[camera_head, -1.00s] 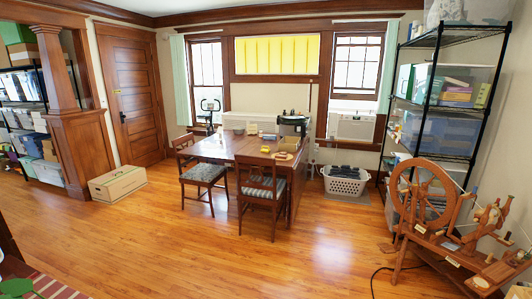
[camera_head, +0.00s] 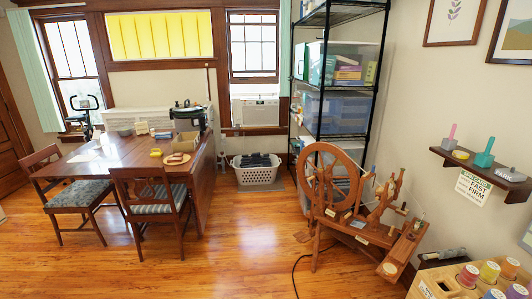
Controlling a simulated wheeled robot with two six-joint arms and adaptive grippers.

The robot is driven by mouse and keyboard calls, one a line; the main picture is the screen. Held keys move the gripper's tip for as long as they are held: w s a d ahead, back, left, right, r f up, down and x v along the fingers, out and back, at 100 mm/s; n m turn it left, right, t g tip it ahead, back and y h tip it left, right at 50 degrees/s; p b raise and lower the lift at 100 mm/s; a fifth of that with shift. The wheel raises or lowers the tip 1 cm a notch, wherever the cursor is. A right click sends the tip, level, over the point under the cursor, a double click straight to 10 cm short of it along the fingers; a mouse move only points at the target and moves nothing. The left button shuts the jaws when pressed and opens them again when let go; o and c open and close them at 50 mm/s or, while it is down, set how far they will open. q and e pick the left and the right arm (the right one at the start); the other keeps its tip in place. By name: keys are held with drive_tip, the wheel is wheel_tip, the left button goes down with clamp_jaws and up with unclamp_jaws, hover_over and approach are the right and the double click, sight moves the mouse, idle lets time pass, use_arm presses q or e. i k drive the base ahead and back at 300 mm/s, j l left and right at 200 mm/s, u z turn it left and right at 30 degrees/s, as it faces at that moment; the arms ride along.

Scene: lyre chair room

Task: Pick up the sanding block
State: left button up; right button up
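I cannot make out for certain which thing is the sanding block. Small items lie on the brown wooden table (camera_head: 120,158) at the left, among them a yellow item (camera_head: 156,152) and an orange-brown item (camera_head: 177,159), too small to identify. A dark wall shelf (camera_head: 480,170) at the right holds a pink-handled item (camera_head: 450,137), a green-handled item (camera_head: 485,153), a flat yellow item (camera_head: 461,155) and a grey item (camera_head: 510,175). Neither of my grippers is in view.
Two chairs (camera_head: 150,205) stand at the table. A white laundry basket (camera_head: 256,172) sits beyond it. A wooden spinning wheel (camera_head: 335,185) and black wire rack (camera_head: 335,90) stand right of centre. A wooden spool holder (camera_head: 428,286) is lower right. The floor (camera_head: 225,250) before me is clear.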

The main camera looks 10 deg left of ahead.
sight(154, 155)
drive_tip(key=i+j+z, duration=0.2)
drive_tip(key=i+j, duration=1.05)
drive_tip(key=j+z, duration=0.1)
drive_tip(key=j, duration=2.6)
drive_tip(key=k+z, duration=0.05)
